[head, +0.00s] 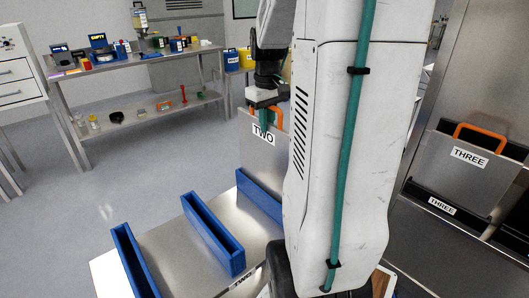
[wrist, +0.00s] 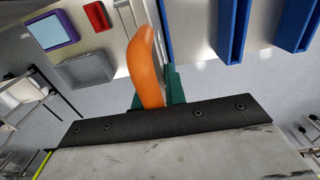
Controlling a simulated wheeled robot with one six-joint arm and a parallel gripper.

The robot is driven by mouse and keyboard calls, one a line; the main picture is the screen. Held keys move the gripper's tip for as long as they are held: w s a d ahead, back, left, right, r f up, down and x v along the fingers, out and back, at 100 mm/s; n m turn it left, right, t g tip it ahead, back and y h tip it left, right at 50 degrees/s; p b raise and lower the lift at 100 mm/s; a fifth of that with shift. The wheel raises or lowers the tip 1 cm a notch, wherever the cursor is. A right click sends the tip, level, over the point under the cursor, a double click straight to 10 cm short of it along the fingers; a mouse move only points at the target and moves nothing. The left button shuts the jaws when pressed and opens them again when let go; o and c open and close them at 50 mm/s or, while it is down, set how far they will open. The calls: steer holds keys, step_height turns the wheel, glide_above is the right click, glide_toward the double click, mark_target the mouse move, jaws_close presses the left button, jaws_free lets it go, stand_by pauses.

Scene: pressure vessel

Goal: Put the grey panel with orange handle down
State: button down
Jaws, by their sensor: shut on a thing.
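The grey panel (head: 257,155) labelled TWO hangs upright below my gripper (head: 267,117) in the head view. Its orange handle (head: 279,118) is between my teal fingers, which are shut on it. The panel's lower edge meets the far blue slotted holder (head: 260,197) in the picture. I cannot tell whether it is inside the slot or behind it.
Two more blue holders, one in the middle (head: 213,232) and one at left (head: 133,260), stand empty on the steel table (head: 180,255). A panel labelled THREE (head: 462,175) stands in a rack at right. A cluttered bench (head: 140,63) is at the back left. Open floor lies between.

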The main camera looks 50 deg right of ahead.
mark_target(268, 138)
steer(key=shift+f, duration=2.75)
steer(key=c, duration=1.5)
jaws_free()
steer(key=shift+s, duration=0.1)
steer(key=shift+o, duration=0.2)
